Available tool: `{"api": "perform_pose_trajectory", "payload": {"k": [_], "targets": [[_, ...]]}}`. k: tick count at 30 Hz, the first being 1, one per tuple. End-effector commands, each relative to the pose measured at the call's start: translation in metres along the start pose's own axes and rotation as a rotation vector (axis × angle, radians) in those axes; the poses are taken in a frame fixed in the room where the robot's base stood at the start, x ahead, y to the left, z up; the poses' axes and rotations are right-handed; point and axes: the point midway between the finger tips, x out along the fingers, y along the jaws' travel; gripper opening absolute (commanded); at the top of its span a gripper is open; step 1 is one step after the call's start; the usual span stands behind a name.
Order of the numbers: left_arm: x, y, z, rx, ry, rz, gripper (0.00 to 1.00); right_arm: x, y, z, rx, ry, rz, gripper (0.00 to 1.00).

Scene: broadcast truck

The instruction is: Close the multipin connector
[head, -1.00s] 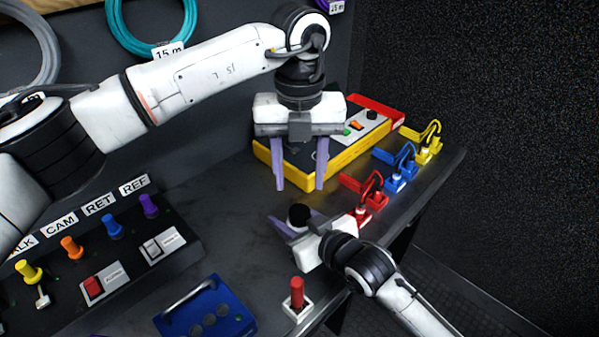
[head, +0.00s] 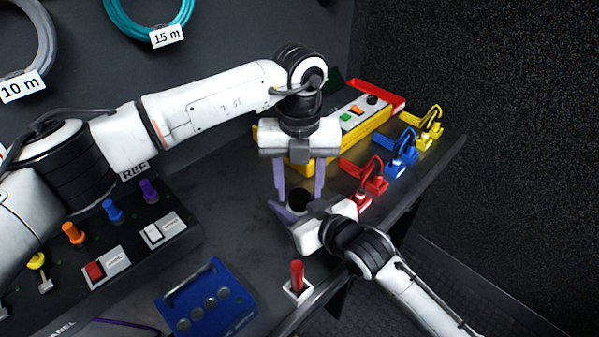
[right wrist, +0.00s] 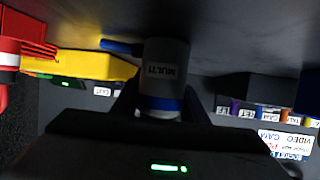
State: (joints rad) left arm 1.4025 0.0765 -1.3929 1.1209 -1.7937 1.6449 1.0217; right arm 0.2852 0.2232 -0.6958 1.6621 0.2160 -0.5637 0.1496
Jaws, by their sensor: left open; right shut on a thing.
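The multipin connector is a grey cylinder (right wrist: 165,70) with a "MULTI" label and a blue band, between my right gripper's fingers in the right wrist view. A blue bar (right wrist: 118,47) sticks out beside its far end. In the head view only its dark round top (head: 300,200) shows. My right gripper (head: 290,211) comes in from the lower right and is shut on the connector. My left gripper (head: 299,194) points down, open, its purple fingers at either side of the dark top; I cannot tell whether they touch it.
A yellow and red box (head: 350,130) stands behind the grippers. Red (head: 371,180), blue (head: 401,150) and yellow (head: 429,127) clamps line the right bench edge. A blue panel (head: 207,300), a red-handled switch (head: 297,280) and a labelled switch console (head: 120,250) are in front and left.

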Motion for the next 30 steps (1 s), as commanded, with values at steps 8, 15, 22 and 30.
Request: {"api": "perform_pose_trajectory", "payload": {"k": [8,15,22,30], "targets": [[0.0048,-0.0003,0.0001,0.001,-0.001,-0.001,0.44,0.0001,0.0001,0.0006,0.0,-0.001,0.0,0.0],[0.0046,-0.0003,0.0001,0.0,-0.001,-0.001,0.18,0.0001,0.0001,0.0006,0.0,-0.001,0.0,0.0],[0.0044,-0.0003,0.0,0.001,-0.001,-0.001,0.08,0.0001,0.0001,0.0006,0.0,-0.001,0.0,0.0],[0.0042,-0.0001,0.0003,0.182,-0.002,0.0,0.07,0.0001,0.0001,0.0006,0.0,-0.001,0.0,0.0]]}}
